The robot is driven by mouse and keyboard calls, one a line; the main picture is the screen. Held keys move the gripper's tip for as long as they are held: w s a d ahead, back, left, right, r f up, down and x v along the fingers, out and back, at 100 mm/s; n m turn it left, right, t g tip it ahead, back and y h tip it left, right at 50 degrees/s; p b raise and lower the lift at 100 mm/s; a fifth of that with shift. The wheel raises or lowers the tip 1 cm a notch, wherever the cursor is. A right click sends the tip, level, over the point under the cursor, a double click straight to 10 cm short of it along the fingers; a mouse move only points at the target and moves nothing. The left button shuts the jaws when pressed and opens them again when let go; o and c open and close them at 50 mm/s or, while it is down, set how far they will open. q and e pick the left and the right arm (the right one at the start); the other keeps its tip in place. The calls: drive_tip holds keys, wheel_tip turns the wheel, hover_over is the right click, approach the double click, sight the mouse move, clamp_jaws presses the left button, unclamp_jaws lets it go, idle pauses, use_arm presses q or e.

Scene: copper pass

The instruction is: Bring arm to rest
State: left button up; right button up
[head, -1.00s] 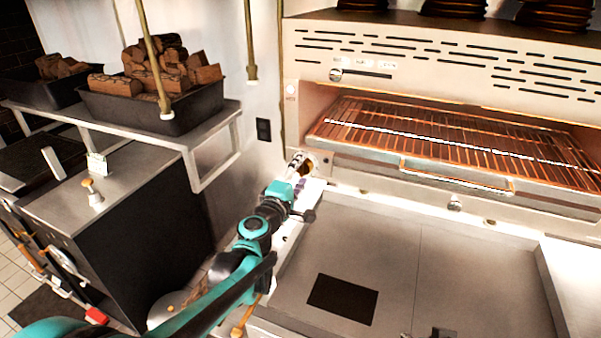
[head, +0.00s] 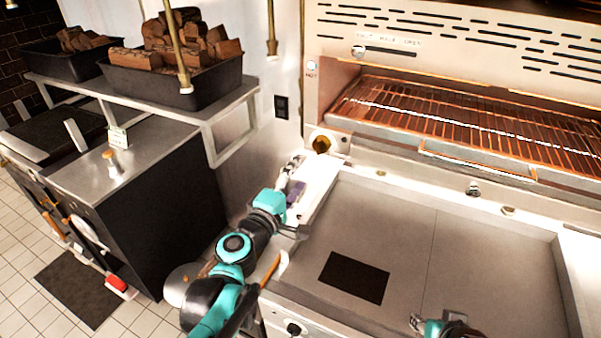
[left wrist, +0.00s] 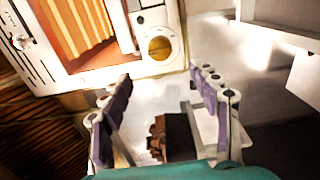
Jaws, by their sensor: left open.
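My left arm reaches in from the bottom left in the head view. Its left gripper (head: 292,172) is over the pale strip at the griddle's left edge, below and left of a brass knob (head: 321,143) on the grill's lower left corner. In the left wrist view the left gripper (left wrist: 162,105) shows its purple-padded fingers spread wide with nothing held between them. The brass knob also shows there (left wrist: 160,47), beyond the fingertips and apart from them. Part of my right gripper (head: 432,325) shows at the bottom edge; its finger opening is unclear.
The grill rack (head: 470,110) stands behind the flat steel griddle (head: 400,225), which has a dark rectangular patch (head: 354,277). A shelf (head: 218,115) with log-filled black trays (head: 180,90) is at the left, above a dark cabinet (head: 160,205). The griddle surface is largely clear.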

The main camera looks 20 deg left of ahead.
use_arm(q)
drive_tip(key=s+d+f+m+g+h+b, duration=0.1)
drive_tip(key=s+d+f+m+g+b, duration=0.2)
drive_tip(key=s+f+m, duration=0.3)
drive_tip(key=s+d+f+m+g+h+b, duration=0.1)
drive_tip(key=s+d+f+m+g+b, duration=0.25)
drive_tip(key=f, duration=0.55)
drive_tip(key=s+a+f+m+g+y+b, duration=0.1)
drive_tip(key=s+a+f+m+g+y, duration=0.3)
drive_tip(key=s+a+f, duration=0.4)
drive_tip(key=shift+s+a+f+m+y+b, duration=0.25)
drive_tip(key=shift+s+f+m+y, duration=0.45)
drive_tip(key=shift+s+f+m, duration=0.4)
drive_tip(key=shift+d+r, duration=0.1)
drive_tip(key=shift+r, duration=0.05)
